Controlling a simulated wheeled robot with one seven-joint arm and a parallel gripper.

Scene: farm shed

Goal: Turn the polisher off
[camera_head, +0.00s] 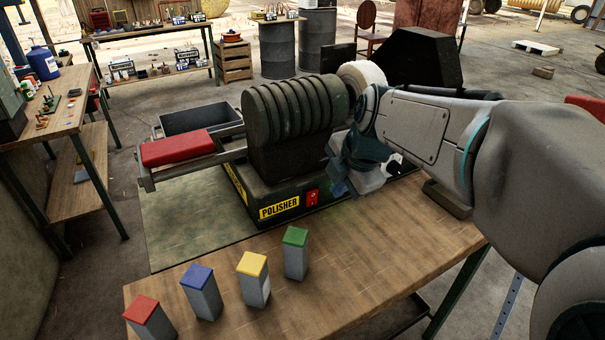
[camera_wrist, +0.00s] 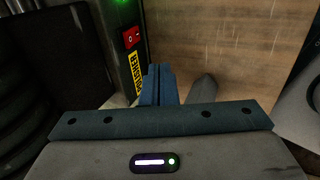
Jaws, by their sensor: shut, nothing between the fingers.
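The polisher (camera_head: 292,115) is a dark ribbed machine on the bench, with a yellow POLISHER label (camera_head: 279,207) on its base. A red switch (camera_head: 312,198) sits on the base's front face, right of the label. It also shows in the wrist view (camera_wrist: 131,38), with a lit green lamp (camera_wrist: 122,2) near the top edge. My gripper (camera_head: 340,189) is just right of the switch, apart from it. In the wrist view its blue fingers (camera_wrist: 158,72) are shut and empty, beside the base. I cannot tell the rocker's exact position.
Blocks with red (camera_head: 142,308), blue (camera_head: 197,275), yellow (camera_head: 252,265) and green (camera_head: 295,238) tops stand along the bench's front. A red block (camera_head: 177,148) rests on the tray frame at left. The bench top (camera_head: 370,235) is bare right of the green-topped block.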

